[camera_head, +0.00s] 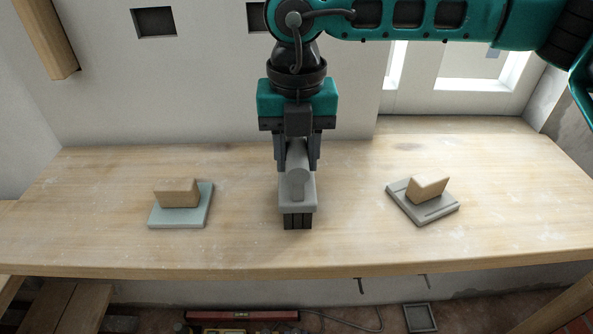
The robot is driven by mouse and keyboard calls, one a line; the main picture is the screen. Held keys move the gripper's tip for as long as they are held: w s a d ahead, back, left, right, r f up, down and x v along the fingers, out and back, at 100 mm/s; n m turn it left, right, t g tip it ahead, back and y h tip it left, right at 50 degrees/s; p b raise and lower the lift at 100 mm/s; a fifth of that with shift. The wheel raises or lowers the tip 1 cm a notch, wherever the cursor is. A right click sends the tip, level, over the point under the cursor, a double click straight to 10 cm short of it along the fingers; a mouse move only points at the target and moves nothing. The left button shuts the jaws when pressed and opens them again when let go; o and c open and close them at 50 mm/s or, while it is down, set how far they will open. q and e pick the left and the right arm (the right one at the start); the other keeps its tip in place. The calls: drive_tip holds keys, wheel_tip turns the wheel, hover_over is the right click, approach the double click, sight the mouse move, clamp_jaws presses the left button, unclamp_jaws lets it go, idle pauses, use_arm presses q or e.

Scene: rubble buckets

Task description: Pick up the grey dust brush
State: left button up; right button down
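The grey dust brush (297,190) is at the middle of the wooden workbench, with its dark bristles facing down and toward the front. Its grey handle reaches up and back between the fingers of my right gripper (297,160). The gripper points down, with one finger on each side of the handle. The fingers look very near the handle, but I cannot tell whether they press on it. I also cannot tell whether the bristles touch the bench. My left gripper is not in view.
The workbench (120,245) has a trowel-like float with a tan grip (180,205) on the left and a similar grey float (423,200) on the right. Bare bench lies between them and the brush. A pale wall (190,85) stands behind. A red level (240,316) lies below.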

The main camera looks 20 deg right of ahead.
drive_tip(key=shift+r, duration=0.6)
wheel_tip(320, 180, up, 19)
drive_tip(key=shift+f, duration=0.1)
drive_tip(key=c, duration=1.2)
unclamp_jaws()
clamp_jaws()
